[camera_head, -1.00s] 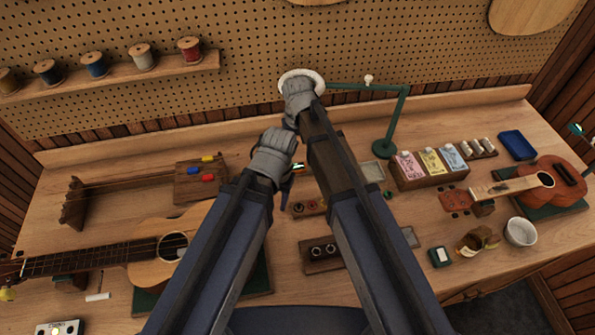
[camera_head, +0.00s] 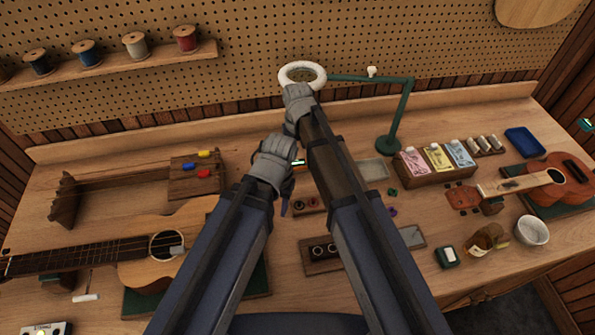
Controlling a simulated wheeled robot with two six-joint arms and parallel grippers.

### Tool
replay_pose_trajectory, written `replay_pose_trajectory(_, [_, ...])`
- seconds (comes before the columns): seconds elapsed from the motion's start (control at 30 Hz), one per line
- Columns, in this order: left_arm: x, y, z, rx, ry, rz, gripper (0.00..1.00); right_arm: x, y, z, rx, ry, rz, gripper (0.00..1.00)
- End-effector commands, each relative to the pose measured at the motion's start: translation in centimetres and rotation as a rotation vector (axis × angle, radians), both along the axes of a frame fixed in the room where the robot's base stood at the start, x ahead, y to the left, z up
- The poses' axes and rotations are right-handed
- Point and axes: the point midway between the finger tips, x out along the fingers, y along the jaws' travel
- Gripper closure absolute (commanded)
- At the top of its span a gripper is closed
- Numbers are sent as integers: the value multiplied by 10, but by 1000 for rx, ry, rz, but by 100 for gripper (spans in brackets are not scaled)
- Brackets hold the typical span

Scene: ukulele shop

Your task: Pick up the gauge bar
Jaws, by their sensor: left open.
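I cannot pick out the gauge bar with certainty. A small pale bar (camera_head: 86,297) lies at the bench's front left, below the ukulele neck, and a small grey plate (camera_head: 176,250) shows at the left ukulele's sound hole. My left gripper (camera_head: 275,167) is over the middle of the bench, open, its fingers mostly hidden behind the grey wrist. A small lit strip and a bluish tip show beside it. My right gripper (camera_head: 298,100) is farther back, just below the white lamp ring; its fingers are hidden.
A ukulele (camera_head: 150,250) lies at left and another (camera_head: 560,178) at right. A green lamp arm (camera_head: 400,115) stands at the back. A box of string packets (camera_head: 437,172), a white bowl (camera_head: 532,230) and a dark block with round holes (camera_head: 322,253) are on the bench.

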Motion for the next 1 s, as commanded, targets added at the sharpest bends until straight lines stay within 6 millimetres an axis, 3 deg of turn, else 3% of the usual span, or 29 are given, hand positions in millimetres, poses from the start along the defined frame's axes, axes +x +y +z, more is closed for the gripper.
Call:
replay_pose_trajectory(0.03, [0,0,-14,0,0,0,50,0,0,-14,0,0,0,0])
replay_pose_trajectory(0.2, [0,0,-30,0,0,1,50,0,0,-30,0,0,0,0])
replay_pose_trajectory(0.47, [0,0,-29,0,0,0,50,0,0,-29,0,0,0,0])
replay_pose_trajectory(1.0, [0,0,-29,0,0,0,50,0,0,-29,0,0,0,58])
